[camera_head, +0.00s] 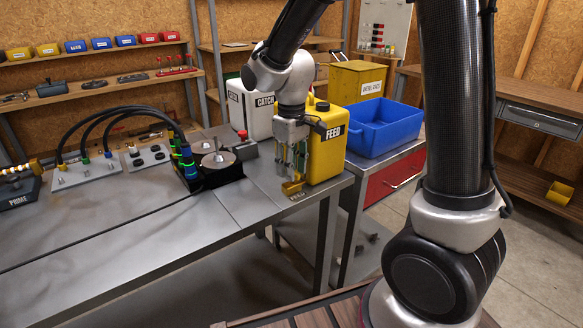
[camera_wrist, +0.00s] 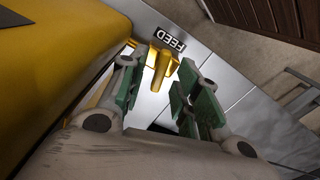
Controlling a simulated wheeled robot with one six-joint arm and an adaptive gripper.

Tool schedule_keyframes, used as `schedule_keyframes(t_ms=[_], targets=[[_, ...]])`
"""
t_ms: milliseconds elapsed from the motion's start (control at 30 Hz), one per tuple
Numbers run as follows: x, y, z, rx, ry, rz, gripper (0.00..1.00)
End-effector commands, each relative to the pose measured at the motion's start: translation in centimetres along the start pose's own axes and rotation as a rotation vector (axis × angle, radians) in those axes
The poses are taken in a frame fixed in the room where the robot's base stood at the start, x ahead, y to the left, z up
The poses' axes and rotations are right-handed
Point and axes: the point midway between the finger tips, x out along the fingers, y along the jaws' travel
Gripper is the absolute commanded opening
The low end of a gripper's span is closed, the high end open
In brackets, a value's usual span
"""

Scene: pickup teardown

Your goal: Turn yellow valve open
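The yellow valve (camera_head: 291,187) sits low at the bench's front right corner, beside the yellow FEED container (camera_head: 326,155). In the wrist view the valve (camera_wrist: 160,62) shows its yellow handle, with a black FEED label (camera_wrist: 168,41) just beyond it. My gripper (camera_head: 289,165) points down over the valve. In the wrist view my gripper (camera_wrist: 158,78) is open, with green-padded fingers on either side of the handle in the picture. I cannot tell whether the pads touch it. The fingers partly hide the valve in the head view.
The FEED container stands close beside my gripper and fills the left of the wrist view. A white CATCH container (camera_head: 258,112) is behind it. A blue bin (camera_head: 377,127) stands to the right. A black-based fixture (camera_head: 212,172) with hoses is to the left.

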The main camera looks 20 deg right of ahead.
Motion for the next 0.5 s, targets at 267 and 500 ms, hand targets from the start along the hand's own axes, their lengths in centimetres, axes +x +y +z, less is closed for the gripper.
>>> schedule_keyframes(t_ms=[267, 500], targets=[[-5.6, 0.0, -0.1, 0.0, 0.007, 0.002, 0.32], [-10.0, 0.0, -0.1, 0.0, 0.004, 0.001, 0.32]])
